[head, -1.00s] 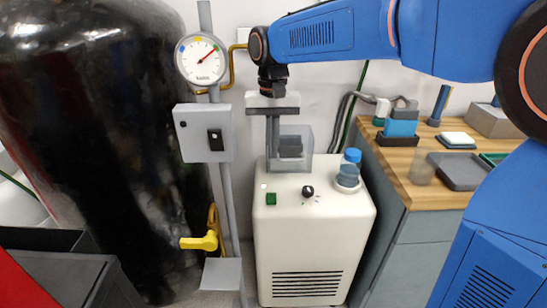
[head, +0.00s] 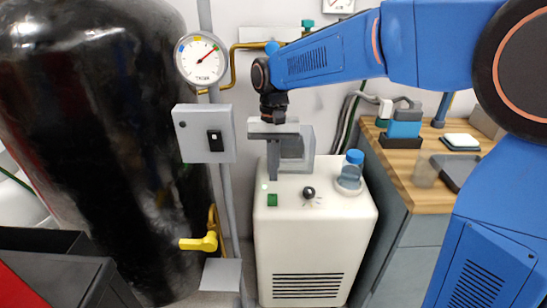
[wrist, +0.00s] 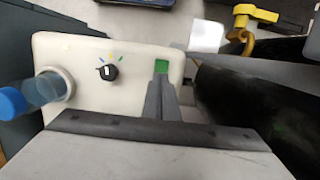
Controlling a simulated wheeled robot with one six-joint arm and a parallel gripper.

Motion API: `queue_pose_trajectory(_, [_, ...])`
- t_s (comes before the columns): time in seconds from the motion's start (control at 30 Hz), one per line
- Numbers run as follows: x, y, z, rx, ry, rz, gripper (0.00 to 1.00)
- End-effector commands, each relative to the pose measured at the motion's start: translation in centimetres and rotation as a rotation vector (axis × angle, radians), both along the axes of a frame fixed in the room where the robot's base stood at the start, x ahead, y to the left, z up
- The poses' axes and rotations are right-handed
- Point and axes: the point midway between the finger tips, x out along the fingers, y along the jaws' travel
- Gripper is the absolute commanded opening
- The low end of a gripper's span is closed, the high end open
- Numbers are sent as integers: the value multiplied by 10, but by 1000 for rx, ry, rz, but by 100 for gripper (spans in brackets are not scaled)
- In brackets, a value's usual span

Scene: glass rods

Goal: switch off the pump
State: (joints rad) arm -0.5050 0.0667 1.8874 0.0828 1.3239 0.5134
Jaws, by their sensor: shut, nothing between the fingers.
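A white machine (head: 315,245) with a slotted front stands in the middle. A grey box with a black rocker switch (head: 215,140) is fixed to the post at left. No label shows which unit is the pump. My gripper (head: 273,178) is shut and empty, pointing down above the machine's top, just behind the green switch. In the wrist view the fingertips (wrist: 160,80) appear close to the green switch (wrist: 161,66); I cannot tell whether they touch.
A blue-capped bottle (head: 349,172) stands on the machine's right side. A dial gauge (head: 201,60) and a yellow valve handle (head: 200,242) are on the left. A large black tank (head: 100,150) fills the far left. A wooden-topped bench (head: 405,175) stands at right.

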Motion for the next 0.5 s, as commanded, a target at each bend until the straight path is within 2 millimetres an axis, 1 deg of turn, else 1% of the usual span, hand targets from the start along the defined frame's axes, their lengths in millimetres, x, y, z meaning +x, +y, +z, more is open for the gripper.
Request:
queue_pose_trajectory(0.03, [-2, 0, -9, -1, 1, 0, 0])
queue_pose_trajectory(0.1, [-4, 0, -21, -1, 1, 0, 0])
queue_pose_trajectory(0.3, [-8, 0, -51, -1, 1, 0, 0])
queue_pose_trajectory(0.5, [-11, 0, -67, 0, 0, 0, 0])
